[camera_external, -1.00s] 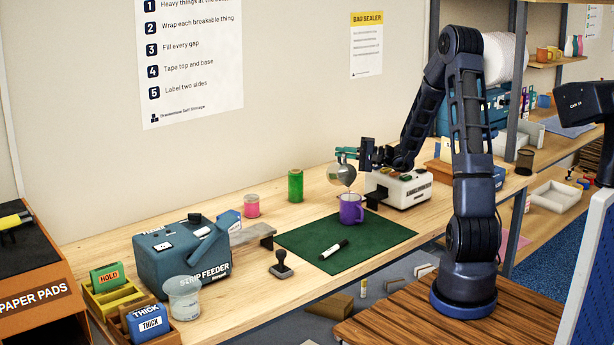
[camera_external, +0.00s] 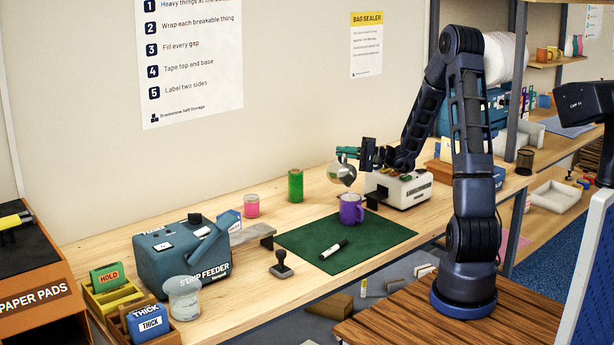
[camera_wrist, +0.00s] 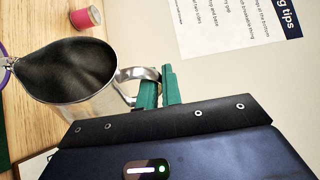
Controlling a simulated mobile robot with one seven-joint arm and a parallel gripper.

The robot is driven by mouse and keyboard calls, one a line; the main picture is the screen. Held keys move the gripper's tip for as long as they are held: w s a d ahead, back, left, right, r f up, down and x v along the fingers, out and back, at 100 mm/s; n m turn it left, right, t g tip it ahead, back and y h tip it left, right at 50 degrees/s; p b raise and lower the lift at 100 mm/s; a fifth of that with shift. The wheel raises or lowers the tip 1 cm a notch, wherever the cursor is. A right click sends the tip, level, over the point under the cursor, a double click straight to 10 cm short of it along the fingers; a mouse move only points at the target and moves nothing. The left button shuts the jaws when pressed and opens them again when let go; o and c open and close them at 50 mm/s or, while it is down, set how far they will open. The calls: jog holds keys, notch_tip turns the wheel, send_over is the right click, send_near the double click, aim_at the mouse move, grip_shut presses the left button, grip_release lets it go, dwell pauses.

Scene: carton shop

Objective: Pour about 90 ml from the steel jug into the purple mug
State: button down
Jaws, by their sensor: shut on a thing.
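My gripper (camera_external: 349,153) is shut on the handle of the steel jug (camera_external: 338,174). The jug is held tilted above the purple mug (camera_external: 351,213), its lip over the mug's mouth. The mug stands upright at the back right of the green mat (camera_external: 333,234). In the wrist view the teal fingers (camera_wrist: 158,91) pinch the handle of the jug (camera_wrist: 100,105), whose inside looks dark. Part of the mug's purple rim (camera_wrist: 4,75) shows at the left edge. A thin pale streak shows between jug and mug; the level in the mug is too small to tell.
A white machine (camera_external: 401,190) stands just right of the mug. A green roll (camera_external: 295,186) and a pink spool (camera_external: 251,206) stand behind the mat. A marker (camera_external: 333,249) lies on the mat. The strip feeder (camera_external: 180,252) is at the left.

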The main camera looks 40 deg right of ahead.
aim_at(342, 168)
jog(key=shift+s+a+r+n, duration=0.2)
jog(key=shift+s+n, duration=0.1)
jog(key=shift+s, duration=0.1)
jog(key=shift+s+a+r+n, duration=0.1)
jog(key=shift+s+a+n, duration=0.05)
jog(key=shift+s+n, duration=0.2)
dwell(0.6)
jog(key=w+m, duration=0.1)
jog(key=w+d+f+m, duration=0.1)
jog(key=w+f+m, duration=0.1)
jog(key=shift+w+d+m+h, duration=0.25)
jog(key=shift+w+d+h, duration=0.05)
jog(key=shift+d+h, duration=0.1)
jog(key=shift+w+d+f+m+g, duration=0.3)
jog(key=shift+w+f+m+g, duration=0.4)
jog(key=shift+f+m, duration=0.25)
jog(key=shift+h, duration=0.3)
dwell(0.7)
